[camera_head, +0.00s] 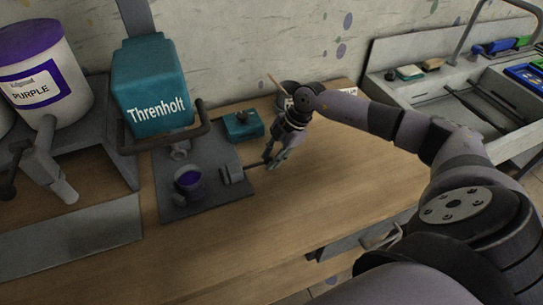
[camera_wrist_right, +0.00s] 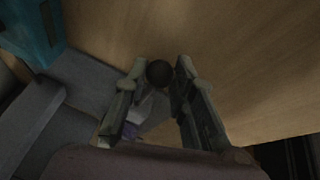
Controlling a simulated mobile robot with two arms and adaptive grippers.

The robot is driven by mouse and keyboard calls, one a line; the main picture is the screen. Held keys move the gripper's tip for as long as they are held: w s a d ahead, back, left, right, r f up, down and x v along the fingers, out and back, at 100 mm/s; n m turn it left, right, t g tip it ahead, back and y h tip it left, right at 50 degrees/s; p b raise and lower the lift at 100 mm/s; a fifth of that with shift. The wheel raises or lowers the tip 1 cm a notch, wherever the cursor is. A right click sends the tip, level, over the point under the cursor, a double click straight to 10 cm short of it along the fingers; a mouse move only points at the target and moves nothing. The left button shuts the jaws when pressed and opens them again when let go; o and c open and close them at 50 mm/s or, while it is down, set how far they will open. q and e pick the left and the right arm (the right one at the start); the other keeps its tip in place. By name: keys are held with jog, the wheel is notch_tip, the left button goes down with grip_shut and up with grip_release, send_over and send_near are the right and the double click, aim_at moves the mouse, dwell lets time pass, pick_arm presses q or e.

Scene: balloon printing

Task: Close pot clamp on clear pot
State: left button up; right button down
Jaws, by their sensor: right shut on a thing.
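The clear pot (camera_head: 189,184) with purple contents stands upright on the dark grey base plate of the Threnholt machine. The pot clamp (camera_head: 233,174) is a grey block just right of the pot, with a thin rod reaching right to my right gripper (camera_head: 273,156). In the right wrist view, a round black knob (camera_wrist_right: 159,73) sits between the two fingers of my right gripper (camera_wrist_right: 159,82), which is shut on it. A bit of purple (camera_wrist_right: 130,130) shows beyond the fingers there. The gap between clamp and pot is hard to judge. My left gripper is not in view.
The teal Threnholt machine (camera_head: 158,85) overhangs the plate (camera_head: 205,160) from behind. A small teal box (camera_head: 243,125) and a dark cup (camera_head: 288,90) stand behind my gripper. A purple paint tub (camera_head: 40,75) is at left. The wooden tabletop (camera_head: 300,205) in front is clear.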

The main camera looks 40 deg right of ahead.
aim_at(256, 165)
jog(key=a, duration=0.2)
jog(key=w+a+p, duration=0.1)
jog(key=a, duration=0.1)
jog(key=shift+a+r, duration=0.1)
jog(key=shift+r, duration=0.05)
jog(key=shift+w+a, duration=0.1)
jog(key=shift+a, duration=0.35)
jog(key=c, duration=1.3)
grip_release()
jog(key=shift+d, duration=0.1)
jog(key=shift+c, duration=0.2)
jog(key=v, duration=1.2)
